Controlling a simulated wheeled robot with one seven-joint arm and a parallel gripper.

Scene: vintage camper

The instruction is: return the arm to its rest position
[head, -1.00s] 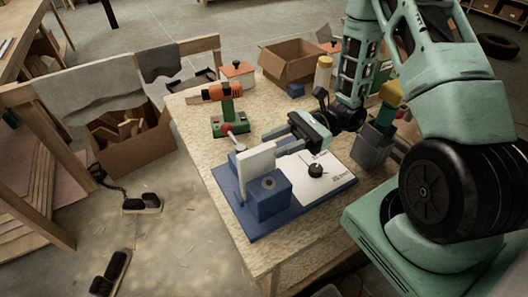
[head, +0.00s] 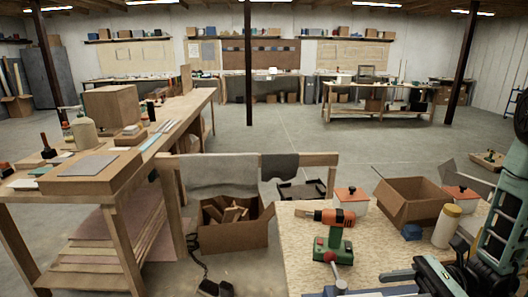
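My gripper (head: 393,283) shows at the bottom right, low over the worktable (head: 305,257). Its two dark fingers point left and stand apart, with nothing seen between them. My green and black arm rises along the right edge of the view.
A yellow-capped bottle (head: 447,226), an open cardboard box (head: 408,202) and a red-lidded container (head: 351,199) stand behind. A cluttered wooden bench (head: 110,190) is at left. Open floor lies beyond.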

